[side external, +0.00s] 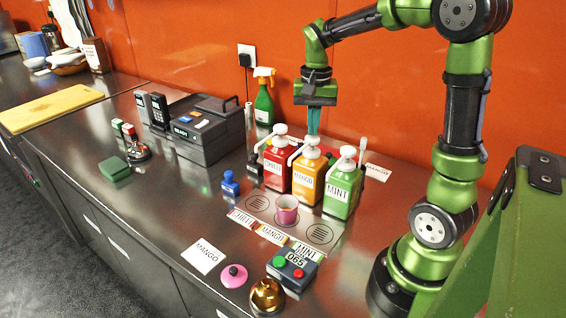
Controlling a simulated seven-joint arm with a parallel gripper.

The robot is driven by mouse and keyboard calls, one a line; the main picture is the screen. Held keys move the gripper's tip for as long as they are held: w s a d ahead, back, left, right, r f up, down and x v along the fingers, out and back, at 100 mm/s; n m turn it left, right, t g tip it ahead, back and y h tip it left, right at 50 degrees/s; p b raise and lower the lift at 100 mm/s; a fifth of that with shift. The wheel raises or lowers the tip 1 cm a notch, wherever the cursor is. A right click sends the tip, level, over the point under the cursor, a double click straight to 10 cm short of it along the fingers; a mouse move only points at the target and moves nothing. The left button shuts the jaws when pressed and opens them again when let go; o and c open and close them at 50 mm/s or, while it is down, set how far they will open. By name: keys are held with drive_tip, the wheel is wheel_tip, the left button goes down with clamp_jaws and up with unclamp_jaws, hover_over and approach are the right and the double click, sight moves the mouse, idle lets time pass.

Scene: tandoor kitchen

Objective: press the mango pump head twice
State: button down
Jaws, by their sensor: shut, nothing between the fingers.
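The mango pump bottle (307,179) is orange with a white label and stands in the middle of a row of three. Its white pump head (312,146) is on top, with the nozzle toward the front left. My gripper (313,128) is shut and empty, pointing straight down. Its teal fingertips appear right above or just behind the mango pump head; I cannot tell whether they touch it. The red chilli bottle (277,165) stands to the left and the green mint bottle (341,189) to the right, each with a white pump head.
A pink cup (287,209) stands on a grey mat in front of the bottles. A button box (292,270), a brass bell (267,296) and a pink knob (234,275) lie nearer. A green spray bottle (264,100) stands behind.

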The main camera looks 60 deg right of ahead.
drive_tip(key=shift+r, duration=0.1)
idle(0.3)
drive_tip(key=shift+r, duration=2.95)
drive_tip(key=shift+w+d+f, duration=0.15)
drive_tip(key=shift+w, duration=0.05)
drive_tip(key=shift+s+a+f+n+t, duration=0.15)
drive_tip(key=shift+a+f+n+t, duration=0.2)
drive_tip(key=shift+a+n, duration=0.2)
drive_tip(key=shift+s+a+f+n+t, duration=0.15)
drive_tip(key=shift+a+f+n+t, duration=0.1)
drive_tip(key=shift+a+f+n, duration=0.3)
drive_tip(key=s+a+n+t+y, duration=0.1)
drive_tip(key=s+a+n+t, duration=0.2)
drive_tip(key=a, duration=0.4)
drive_tip(key=s+a+n+t+y, duration=0.1)
drive_tip(key=s+a+n+t, duration=0.1)
drive_tip(key=s+a, duration=0.3)
drive_tip(key=a+t, duration=0.1)
drive_tip(key=a, duration=0.2)
drive_tip(key=shift+s+r+n, duration=0.35)
drive_tip(key=shift+n, duration=0.05)
